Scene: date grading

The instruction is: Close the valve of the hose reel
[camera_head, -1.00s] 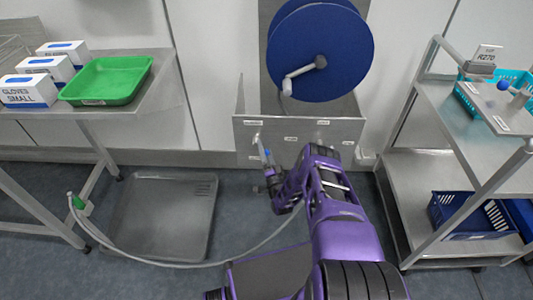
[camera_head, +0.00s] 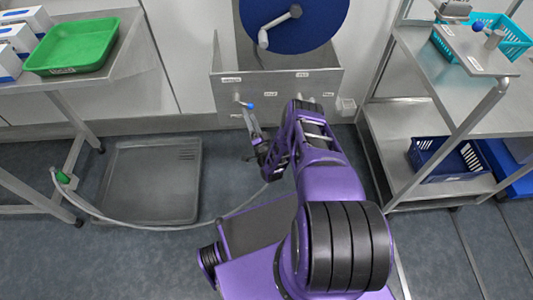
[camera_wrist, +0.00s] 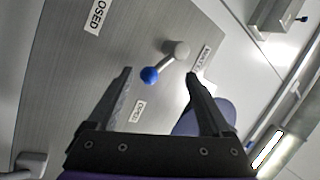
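The hose reel's valve lever has a blue knob (camera_head: 250,106) and sits on the left of the grey panel under the blue hose reel (camera_head: 290,22). In the wrist view the lever runs from a grey hub (camera_wrist: 180,50) down-left to the blue knob (camera_wrist: 149,75). An OPEN label (camera_wrist: 138,112) is below the knob, and a CLOSED label (camera_wrist: 97,15) is up-left. I cannot tell exactly which label the lever points at. My gripper (camera_wrist: 158,77) is open, its fingers on either side of the knob in the picture; no contact shows. My gripper (camera_head: 252,122) is just below the knob in the head view.
A table with a green tray (camera_head: 70,65) stands left, and a shelf trolley (camera_head: 400,140) with blue baskets stands right. A grey floor tray (camera_head: 150,185) and the hose (camera_head: 150,226) lie left of my arm. The reel's crank (camera_head: 263,38) hangs above the panel.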

